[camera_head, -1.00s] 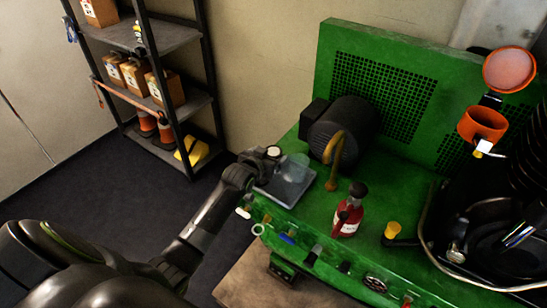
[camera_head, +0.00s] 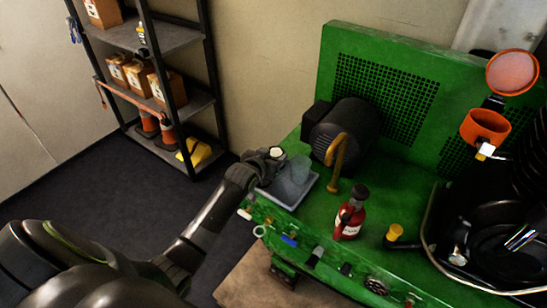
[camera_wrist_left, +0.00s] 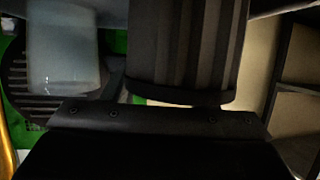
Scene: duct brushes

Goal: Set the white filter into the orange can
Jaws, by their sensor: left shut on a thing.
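The white filter shows as a pale round end (camera_head: 277,153) at my left gripper (camera_head: 268,161), over the back left of a grey tray (camera_head: 288,196). In the left wrist view the filter (camera_wrist_left: 188,48) is a pleated cylinder in dark shadow, upright at the gripper. My left gripper is shut on it; its fingers are hard to make out. I cannot tell whether the filter touches the tray. The orange can (camera_head: 485,128) is at the far right on the green machine, its round orange lid (camera_head: 512,72) raised. My right gripper is out of view.
A translucent cup (camera_head: 299,168) stands on the tray beside the filter; it also shows in the wrist view (camera_wrist_left: 65,50). A yellow curved handle (camera_head: 336,163), a dark motor (camera_head: 345,130) and a red bottle (camera_head: 350,214) stand between tray and can. Shelves (camera_head: 170,40) are at left.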

